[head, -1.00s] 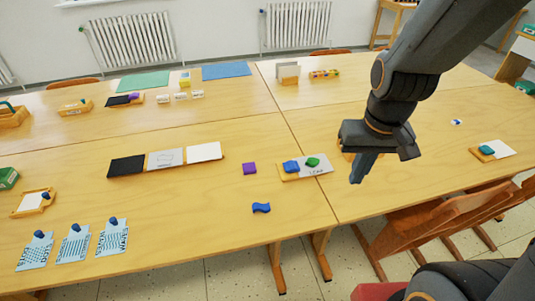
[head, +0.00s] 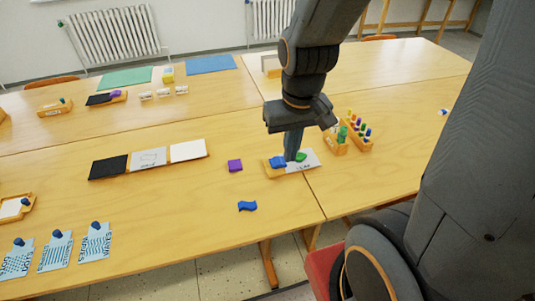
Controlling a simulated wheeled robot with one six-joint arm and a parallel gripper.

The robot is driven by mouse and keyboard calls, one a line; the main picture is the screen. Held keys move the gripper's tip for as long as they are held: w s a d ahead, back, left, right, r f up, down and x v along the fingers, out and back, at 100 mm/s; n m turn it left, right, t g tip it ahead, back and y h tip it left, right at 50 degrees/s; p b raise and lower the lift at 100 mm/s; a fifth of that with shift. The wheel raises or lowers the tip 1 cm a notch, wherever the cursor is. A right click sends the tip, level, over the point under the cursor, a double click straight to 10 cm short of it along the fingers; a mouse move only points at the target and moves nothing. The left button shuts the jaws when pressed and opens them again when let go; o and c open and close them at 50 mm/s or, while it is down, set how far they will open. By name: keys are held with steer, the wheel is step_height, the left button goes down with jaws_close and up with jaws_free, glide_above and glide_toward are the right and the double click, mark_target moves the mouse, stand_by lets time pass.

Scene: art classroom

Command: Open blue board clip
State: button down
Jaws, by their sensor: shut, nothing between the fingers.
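My gripper (head: 292,154) points down and is shut and empty. Its tips are over the small wooden tray with a pale lettered plate (head: 314,164), between a blue piece (head: 277,162) and a green piece (head: 301,156). I cannot tell whether the tips touch either piece. A wavy blue piece (head: 247,206) lies alone on the table in front of the tray. Dark blue pieces, clip-like, sit on the tops of pale blue patterned cards (head: 55,253) at the lower left. I cannot tell for certain which blue thing is the board clip.
Black, grey and white panels (head: 149,159) lie further left. Wooden racks of coloured pegs (head: 358,134) stand behind and right of my gripper. The table (head: 180,235) is clear near its front middle.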

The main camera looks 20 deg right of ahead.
steer(key=w+f+b, duration=0.1)
steer(key=w+f, duration=0.1)
steer(key=w, duration=0.7)
steer(key=w+d+f+g+b, duration=0.1)
steer(key=w+f, duration=0.1)
steer(key=w, duration=0.7)
steer(key=shift+f, duration=0.3)
steer(key=shift+f, duration=0.1)
steer(key=p, duration=0.4)
glide_above(269, 165)
step_height(269, 165, down, 14)
steer(key=shift+d+r, duration=0.1)
steer(key=shift+d, duration=0.05)
steer(key=shift+f+b, duration=0.45)
steer(key=shift+b, duration=0.05)
steer(key=shift+r, duration=0.2)
